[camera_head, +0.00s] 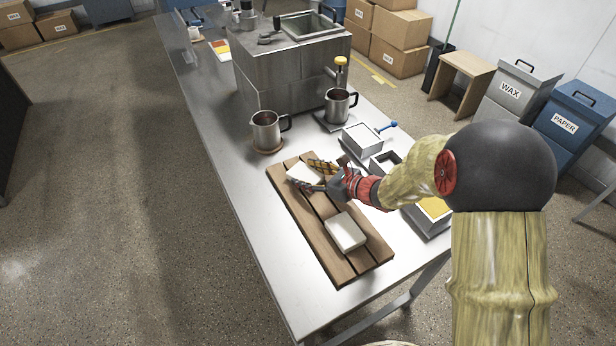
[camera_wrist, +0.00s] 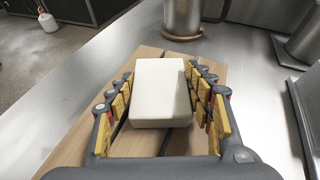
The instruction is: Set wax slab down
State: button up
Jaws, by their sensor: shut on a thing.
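A white wax slab (camera_head: 303,174) is between the fingers of my gripper (camera_head: 318,178), over the far end of a slatted wooden board (camera_head: 312,228). In the wrist view the slab (camera_wrist: 160,92) sits between the yellow-padded fingers, which close on its two sides. It looks level, and I cannot tell whether its underside touches the board or hangs just above it. A second white slab (camera_head: 345,232) lies flat on the near part of the board, apart from my gripper.
A steel pitcher (camera_head: 267,130) stands just past the board's far end. Another steel mug (camera_head: 340,104) and small trays (camera_head: 362,139) are to the right. A steel tank (camera_head: 290,68) is behind. The steel table (camera_head: 228,145) is bare left of the board.

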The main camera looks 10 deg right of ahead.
jog(key=shift+r, duration=0.15)
jog(key=o, duration=1.3)
jog(key=shift+f, duration=0.2)
